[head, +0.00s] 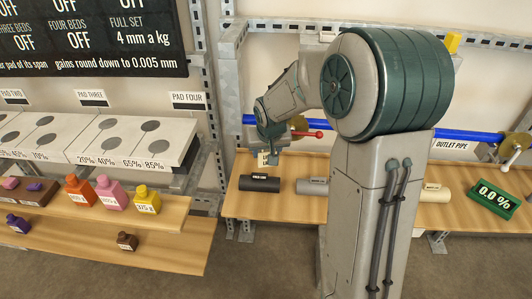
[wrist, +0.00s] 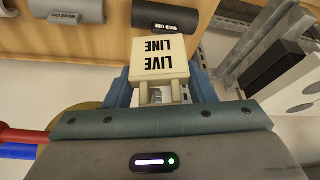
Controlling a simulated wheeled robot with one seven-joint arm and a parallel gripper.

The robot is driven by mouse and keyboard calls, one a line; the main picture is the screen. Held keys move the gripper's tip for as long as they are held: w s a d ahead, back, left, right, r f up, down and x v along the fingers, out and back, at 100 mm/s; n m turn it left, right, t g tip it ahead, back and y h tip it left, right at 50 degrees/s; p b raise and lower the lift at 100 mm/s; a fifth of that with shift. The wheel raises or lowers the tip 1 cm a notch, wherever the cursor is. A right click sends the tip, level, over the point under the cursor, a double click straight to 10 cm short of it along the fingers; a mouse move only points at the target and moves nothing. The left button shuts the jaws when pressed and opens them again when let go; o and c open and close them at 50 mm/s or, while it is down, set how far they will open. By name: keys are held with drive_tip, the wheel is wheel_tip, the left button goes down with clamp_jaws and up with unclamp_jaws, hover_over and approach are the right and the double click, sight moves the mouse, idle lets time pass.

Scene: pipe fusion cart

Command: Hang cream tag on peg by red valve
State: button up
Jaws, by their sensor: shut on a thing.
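The cream tag (wrist: 158,57), lettered LIVE LINE, is held between the fingers of my gripper (wrist: 158,95), close to the wrist camera. In the head view the tag (head: 263,159) shows small at the tip of my gripper (head: 272,157), above the bench and below the blue pipe. The red valve handle (head: 308,134) sticks out to the right of my gripper, on a brass-coloured valve body (head: 298,124). A red part (wrist: 22,136) shows at the left edge of the wrist view. I cannot make out the peg; my arm hides part of the pipe.
A black cylinder (head: 259,184) and a grey cylinder (head: 312,186) lie on the wooden bench (head: 285,208) below my gripper. The blue pipe (head: 455,135) runs behind my arm. A cream cylinder (head: 434,193) and green display (head: 494,199) are right. Shelves with bottles stand left.

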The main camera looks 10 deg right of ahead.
drive_tip(key=shift+w+d, duration=0.25)
drive_tip(key=shift+w, duration=0.5)
drive_tip(key=shift+w+d+f, duration=0.15)
drive_tip(key=shift+w+f, duration=0.3)
drive_tip(key=shift+w, duration=0.2)
drive_tip(key=shift+d, duration=0.15)
drive_tip(key=o, duration=1)
drive_tip(key=s, duration=0.1)
drive_tip(key=s+a+b, duration=0.1)
drive_tip(key=s, duration=0.1)
drive_tip(key=shift+s+a+b, duration=0.2)
drive_tip(key=shift+s+b, duration=0.05)
drive_tip(key=shift+b, duration=0.05)
drive_tip(key=s+a+b, duration=0.1)
drive_tip(key=s+a, duration=0.1)
drive_tip(key=s, duration=0.4)
